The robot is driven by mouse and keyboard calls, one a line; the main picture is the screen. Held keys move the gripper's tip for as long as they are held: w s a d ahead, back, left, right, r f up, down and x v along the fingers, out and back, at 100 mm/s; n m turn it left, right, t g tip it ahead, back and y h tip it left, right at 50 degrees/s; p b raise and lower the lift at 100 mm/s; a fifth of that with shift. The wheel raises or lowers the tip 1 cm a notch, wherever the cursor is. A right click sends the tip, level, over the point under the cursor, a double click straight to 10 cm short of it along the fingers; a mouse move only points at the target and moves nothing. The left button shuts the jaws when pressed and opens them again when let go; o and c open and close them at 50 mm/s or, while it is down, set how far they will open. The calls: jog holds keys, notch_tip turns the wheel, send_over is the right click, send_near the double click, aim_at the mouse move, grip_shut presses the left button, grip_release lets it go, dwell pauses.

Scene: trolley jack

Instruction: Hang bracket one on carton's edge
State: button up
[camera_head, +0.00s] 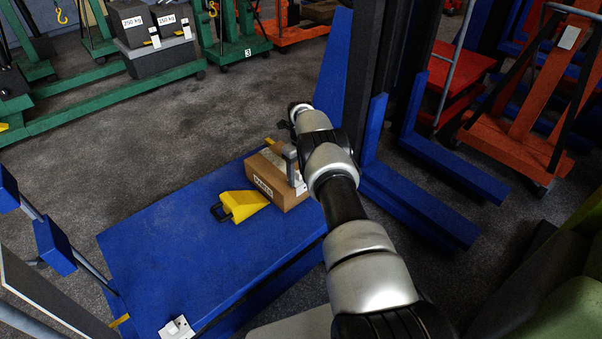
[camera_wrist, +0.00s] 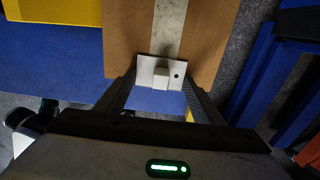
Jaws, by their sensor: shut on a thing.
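The carton (camera_head: 262,187), a brown box with a printed label, stands on the blue platform (camera_head: 190,240). In the wrist view the carton (camera_wrist: 118,40) has a pale tape strip along it. Bracket one (camera_wrist: 148,68), a pale plate with a small block and a dark hole, shows at the carton's near edge, overlapping the tape's end. My gripper (camera_wrist: 158,84) has a finger on each side of it and is shut on it. I cannot tell whether the bracket rests on the edge or is just above it. In the head view my arm partly hides this spot.
A yellow wedge-shaped thing (camera_head: 240,205) with a dark handle stands left of the carton. A pale fitting (camera_head: 177,328) sits at the platform's near end. A blue upright frame (camera_head: 335,70) rises behind my arm. The left part of the platform is clear.

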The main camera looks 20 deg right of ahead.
jog(key=o, duration=1.1)
jog(key=shift+o, duration=0.2)
